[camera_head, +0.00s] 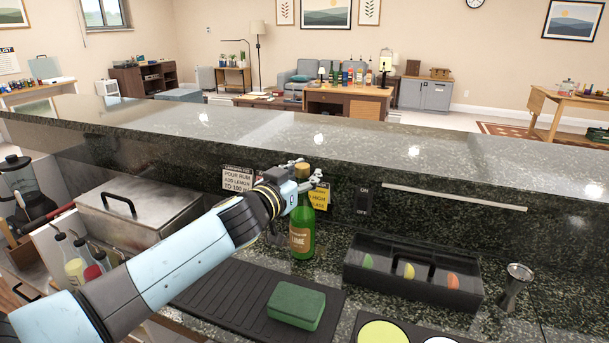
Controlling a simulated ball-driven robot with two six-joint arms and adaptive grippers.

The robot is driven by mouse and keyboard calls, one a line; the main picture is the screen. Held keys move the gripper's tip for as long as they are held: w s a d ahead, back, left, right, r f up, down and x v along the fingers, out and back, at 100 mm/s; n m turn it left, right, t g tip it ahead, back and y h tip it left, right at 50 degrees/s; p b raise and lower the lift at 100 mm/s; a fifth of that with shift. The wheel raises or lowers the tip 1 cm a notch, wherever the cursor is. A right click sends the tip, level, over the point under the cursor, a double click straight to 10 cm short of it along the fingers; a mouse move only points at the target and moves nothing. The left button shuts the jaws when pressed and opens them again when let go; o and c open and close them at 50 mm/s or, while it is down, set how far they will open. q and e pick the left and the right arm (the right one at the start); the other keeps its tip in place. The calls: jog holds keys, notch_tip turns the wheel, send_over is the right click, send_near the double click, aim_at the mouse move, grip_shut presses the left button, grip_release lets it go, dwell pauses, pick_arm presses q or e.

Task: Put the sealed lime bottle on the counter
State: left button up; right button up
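The lime bottle (302,236) is green with a brown label and a gold cap. It stands upright on the lower work surface behind the black ribbed mat, close to the dark stone back wall. My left gripper (306,174) is at the bottle's cap and neck, with its fingers on either side. I cannot tell whether they press on it. The upper counter (330,145) is a long speckled dark stone slab above and behind the bottle. My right gripper is not in view.
A black garnish box (412,287) with fruit pieces and a metal jigger (515,287) stand to the right. A green sponge (296,306) lies on the ribbed mat (235,300). A steel lidded bin (138,212) is at left. The upper counter is clear.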

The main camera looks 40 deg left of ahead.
pick_arm(q)
jog(key=shift+r, duration=0.15)
jog(key=shift+s, duration=0.4)
jog(key=s+b, duration=0.5)
jog(key=s, duration=0.6)
jog(key=shift+s+d+r, duration=0.15)
jog(key=shift+d+r, duration=0.05)
jog(key=shift+d, duration=0.2)
